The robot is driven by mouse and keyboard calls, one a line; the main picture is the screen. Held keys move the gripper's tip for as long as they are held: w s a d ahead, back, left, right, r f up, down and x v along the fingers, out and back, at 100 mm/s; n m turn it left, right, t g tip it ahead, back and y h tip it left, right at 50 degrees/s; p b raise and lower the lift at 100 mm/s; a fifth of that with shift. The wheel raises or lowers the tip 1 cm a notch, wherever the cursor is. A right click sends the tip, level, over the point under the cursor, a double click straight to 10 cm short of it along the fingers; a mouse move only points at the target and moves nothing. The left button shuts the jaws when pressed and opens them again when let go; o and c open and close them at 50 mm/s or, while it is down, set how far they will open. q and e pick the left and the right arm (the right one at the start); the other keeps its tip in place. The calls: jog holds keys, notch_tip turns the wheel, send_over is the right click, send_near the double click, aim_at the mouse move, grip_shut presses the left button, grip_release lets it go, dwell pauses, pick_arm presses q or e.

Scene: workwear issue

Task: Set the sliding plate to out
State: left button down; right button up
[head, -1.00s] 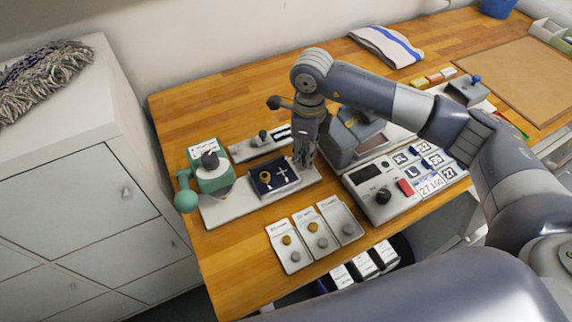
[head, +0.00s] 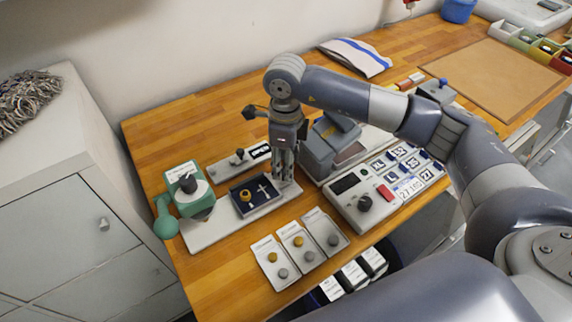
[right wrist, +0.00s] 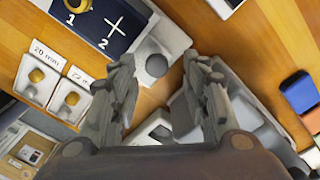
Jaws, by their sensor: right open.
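The sliding plate (head: 268,207) is dark blue with a pale rim, on the light base of a green press (head: 193,200). A brass ring lies at its mark 1 and a white cross is at mark 2. The plate also shows at the top of the right wrist view (right wrist: 98,32). My right gripper (head: 283,180) points down at the plate's right end. In the right wrist view its fingers (right wrist: 160,72) are apart, with the knob beyond and between the tips; contact cannot be told. My left gripper is out of view.
Three small trays (head: 297,243) with brass and grey discs lie in front of the base. A control panel (head: 345,186) and a grey machine (head: 320,150) stand close right of the gripper. A strip with a black knob (head: 239,156) lies behind the plate. The bench's back left is clear.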

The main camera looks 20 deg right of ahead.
notch_tip(320, 180, up, 10)
jog(key=shift+d, duration=0.15)
dwell(0.5)
